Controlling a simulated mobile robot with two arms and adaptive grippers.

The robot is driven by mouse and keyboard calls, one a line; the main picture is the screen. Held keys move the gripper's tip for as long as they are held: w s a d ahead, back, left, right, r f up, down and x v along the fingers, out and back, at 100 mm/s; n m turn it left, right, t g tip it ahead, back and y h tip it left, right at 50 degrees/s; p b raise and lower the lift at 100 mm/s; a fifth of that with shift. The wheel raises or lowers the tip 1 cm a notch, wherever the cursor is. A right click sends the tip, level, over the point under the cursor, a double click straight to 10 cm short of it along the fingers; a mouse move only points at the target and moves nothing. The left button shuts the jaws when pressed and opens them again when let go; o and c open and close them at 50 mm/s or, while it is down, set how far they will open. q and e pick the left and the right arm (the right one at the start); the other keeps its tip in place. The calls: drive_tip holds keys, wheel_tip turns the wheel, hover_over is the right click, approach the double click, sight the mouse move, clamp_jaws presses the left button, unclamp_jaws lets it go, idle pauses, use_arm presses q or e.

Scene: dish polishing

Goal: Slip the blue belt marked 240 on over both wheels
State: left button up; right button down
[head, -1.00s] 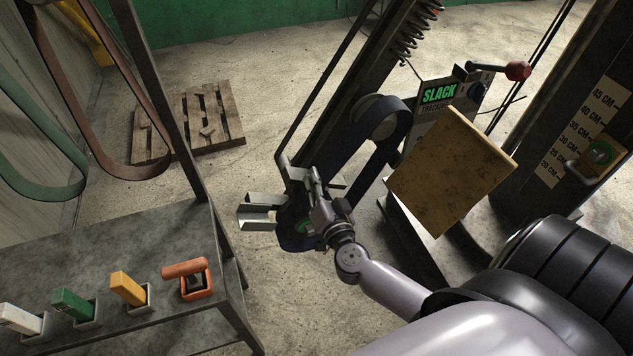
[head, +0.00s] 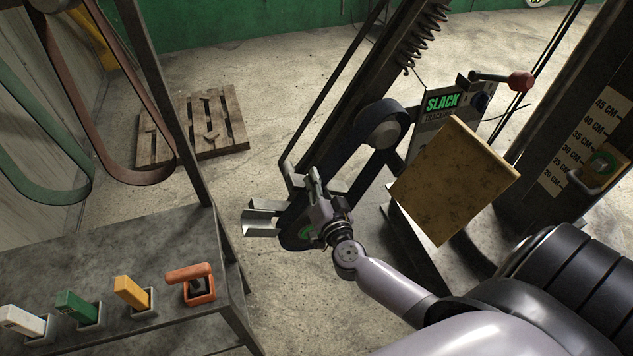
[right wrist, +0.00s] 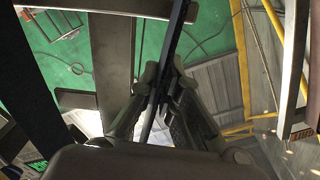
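The dark blue belt (head: 378,113) shows at the upper wheel (head: 385,134) of the grinder in the head view. Its top bend lies around the upper side of that wheel. No marking 240 is readable. My right gripper (head: 315,185) is at this lower end. In the right wrist view its fingers (right wrist: 158,90) are closed on the thin belt edge (right wrist: 172,50). My left gripper is not in view.
The display (head: 442,103) reads SLACK, beside a red-knobbed lever (head: 520,81). A tan board (head: 455,182) stands right of the belt. A grey bench (head: 95,255) with several coloured blocks is at left. Other belts (head: 85,110) hang at far left. A wooden pallet (head: 225,125) lies behind.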

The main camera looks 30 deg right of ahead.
drive_tip(key=shift+w+r, duration=0.1)
drive_tip(key=shift+w, duration=0.15)
drive_tip(key=c, duration=1.7)
unclamp_jaws()
drive_tip(key=v, duration=1.2)
drive_tip(key=shift+d, duration=0.1)
